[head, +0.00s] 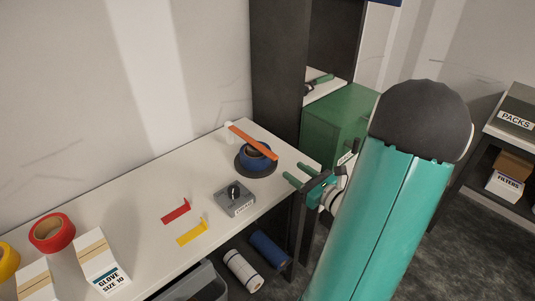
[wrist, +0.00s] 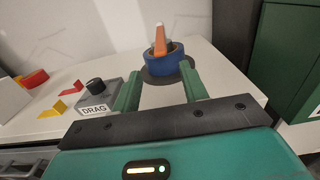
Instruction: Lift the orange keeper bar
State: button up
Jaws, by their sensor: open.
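The orange keeper bar (head: 254,141) lies across the top of a blue roll (head: 258,158) on a dark round base at the bench's far right end. One end reaches back to a small white post (head: 229,128). In the wrist view the bar (wrist: 160,42) points away from me, above the blue roll (wrist: 168,62). My gripper (head: 296,174) is open and empty, just right of the bench edge. In the wrist view its two green fingers (wrist: 158,80) stand apart, with the roll and bar beyond them. The fingers touch nothing that I can see.
A grey DRAG box (wrist: 94,99) with a black knob stands left of the roll. Red (head: 176,211) and yellow (head: 192,233) angled pieces lie farther left, with tape rolls and glove boxes beyond. A dark post and green cabinet (head: 332,120) stand behind right.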

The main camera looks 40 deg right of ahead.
aim_at(277, 159)
jog(key=w, duration=1.1)
jog(key=shift+a, duration=0.1)
grip_shut()
